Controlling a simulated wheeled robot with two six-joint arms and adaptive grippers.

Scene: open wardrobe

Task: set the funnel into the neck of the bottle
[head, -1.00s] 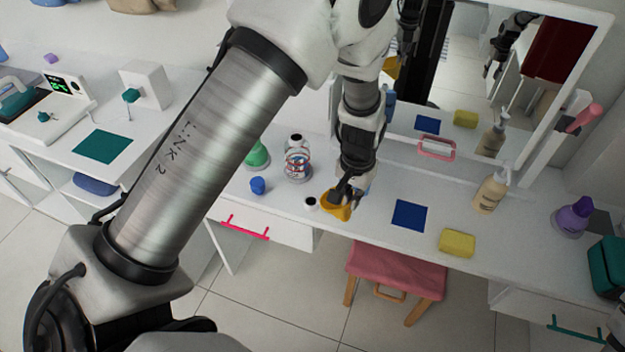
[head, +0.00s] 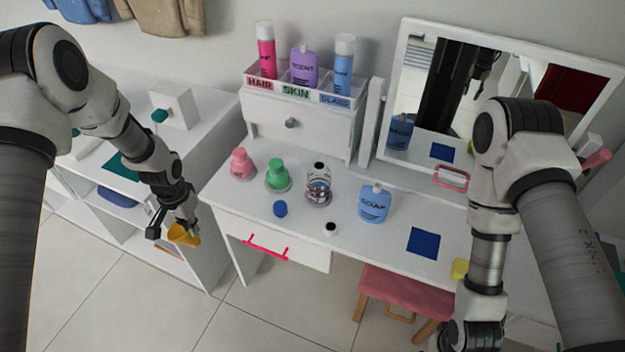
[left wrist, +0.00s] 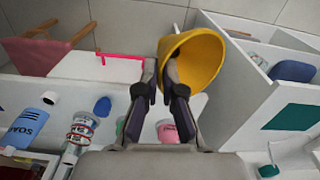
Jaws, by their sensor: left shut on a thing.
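My left gripper (head: 170,222) is shut on the yellow funnel (head: 183,236) and holds it off the left end of the dressing table, over the floor. In the left wrist view the funnel (left wrist: 200,58) sits tilted at the fingertips (left wrist: 160,75), its wide mouth toward the right. The open bottle with a red and blue label (head: 318,187) stands upright on the table, well right of the funnel. It also shows in the left wrist view (left wrist: 80,130). My right arm comes in at the right; its gripper is cut off at the bottom edge.
Pink (head: 243,163) and green (head: 277,175) bottles stand left of the open bottle; a blue soap bottle (head: 374,204) stands right. A blue lid (head: 280,209) and small white piece (head: 330,229) lie in front. A drawer unit (head: 300,130) and mirror (head: 440,110) stand behind.

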